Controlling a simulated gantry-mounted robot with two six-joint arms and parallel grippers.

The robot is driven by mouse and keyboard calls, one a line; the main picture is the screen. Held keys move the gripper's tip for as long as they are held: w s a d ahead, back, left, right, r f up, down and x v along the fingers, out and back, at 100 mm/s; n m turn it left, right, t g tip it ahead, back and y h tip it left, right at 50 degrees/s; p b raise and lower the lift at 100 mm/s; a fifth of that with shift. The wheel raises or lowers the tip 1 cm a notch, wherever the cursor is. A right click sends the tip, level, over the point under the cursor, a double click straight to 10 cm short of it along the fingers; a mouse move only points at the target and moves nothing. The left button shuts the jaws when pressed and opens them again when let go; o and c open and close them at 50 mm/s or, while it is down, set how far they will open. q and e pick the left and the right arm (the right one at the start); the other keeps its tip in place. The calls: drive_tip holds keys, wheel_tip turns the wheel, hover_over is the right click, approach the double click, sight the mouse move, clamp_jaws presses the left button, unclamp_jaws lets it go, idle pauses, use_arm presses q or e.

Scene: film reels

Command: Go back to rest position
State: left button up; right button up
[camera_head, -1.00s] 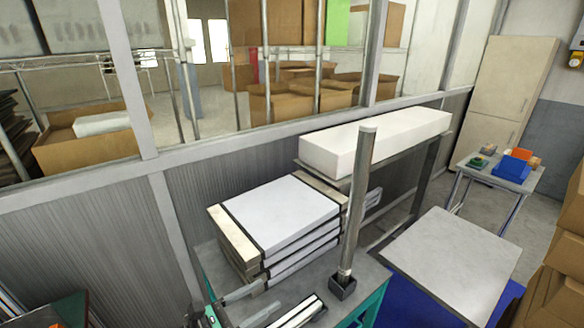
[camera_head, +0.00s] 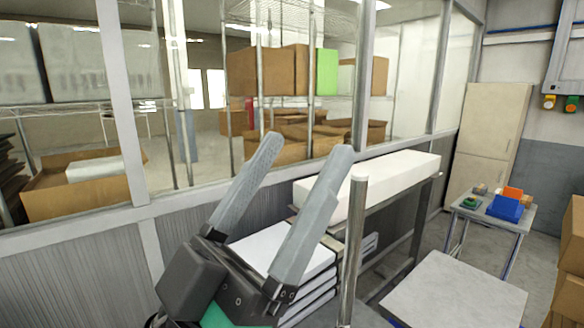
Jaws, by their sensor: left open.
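My left gripper (camera_head: 304,160) is raised in front of the camera, its two grey fingers pointing up and spread apart. It is open, with nothing between the fingers. It covers part of the stacked white flat cases (camera_head: 268,247) behind it. A metal post (camera_head: 352,250) stands just right of the gripper. My right gripper is not in view.
A long white box (camera_head: 400,172) lies on a raised shelf behind the post. A grey table (camera_head: 455,292) is at the lower right. A small table holds a blue bin (camera_head: 506,208). Cardboard boxes (camera_head: 566,255) are stacked at the right edge. A windowed partition runs behind.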

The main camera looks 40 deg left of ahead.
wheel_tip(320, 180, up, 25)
drive_tip(key=p, duration=2.5)
